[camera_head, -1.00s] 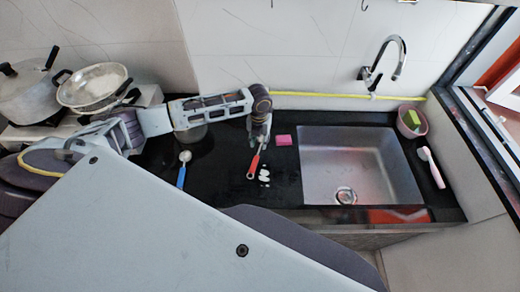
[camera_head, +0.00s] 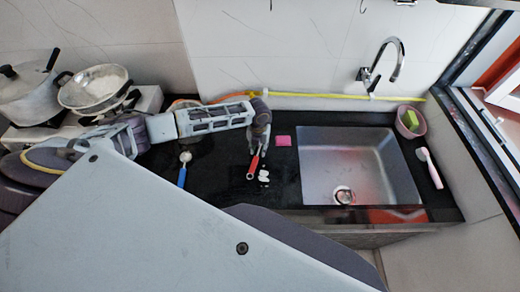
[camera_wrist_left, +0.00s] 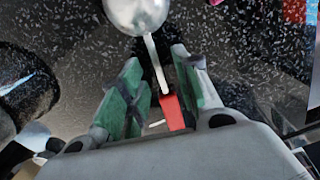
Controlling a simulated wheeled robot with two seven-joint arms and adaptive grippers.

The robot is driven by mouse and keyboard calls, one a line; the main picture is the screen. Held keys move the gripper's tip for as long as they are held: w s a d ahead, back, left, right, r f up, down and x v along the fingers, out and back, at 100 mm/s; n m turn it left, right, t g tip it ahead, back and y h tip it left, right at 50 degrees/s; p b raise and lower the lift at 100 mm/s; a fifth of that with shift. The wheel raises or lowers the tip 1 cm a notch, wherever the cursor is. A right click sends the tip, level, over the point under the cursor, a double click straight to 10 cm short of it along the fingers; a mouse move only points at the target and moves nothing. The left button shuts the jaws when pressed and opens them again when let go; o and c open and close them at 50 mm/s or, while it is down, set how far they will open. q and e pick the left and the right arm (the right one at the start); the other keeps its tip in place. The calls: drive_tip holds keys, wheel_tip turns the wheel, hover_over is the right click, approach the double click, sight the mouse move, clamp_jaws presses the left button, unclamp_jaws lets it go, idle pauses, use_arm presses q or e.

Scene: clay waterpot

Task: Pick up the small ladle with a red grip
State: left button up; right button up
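My left gripper (camera_wrist_left: 155,62) is open, with a green-padded finger on each side of the handle and visible gaps. Whether the fingers touch the counter cannot be told. My right gripper is not in view.
A blue-handled ladle (camera_head: 182,175) lies to the left. The sink (camera_head: 350,185) is right, with a pink bowl (camera_head: 409,124) and pink brush (camera_head: 430,168) beyond. Pots (camera_head: 95,88) stand far left.

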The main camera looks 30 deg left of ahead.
use_arm(q)
drive_tip(key=shift+f, duration=0.2)
idle(0.3)
clamp_jaws()
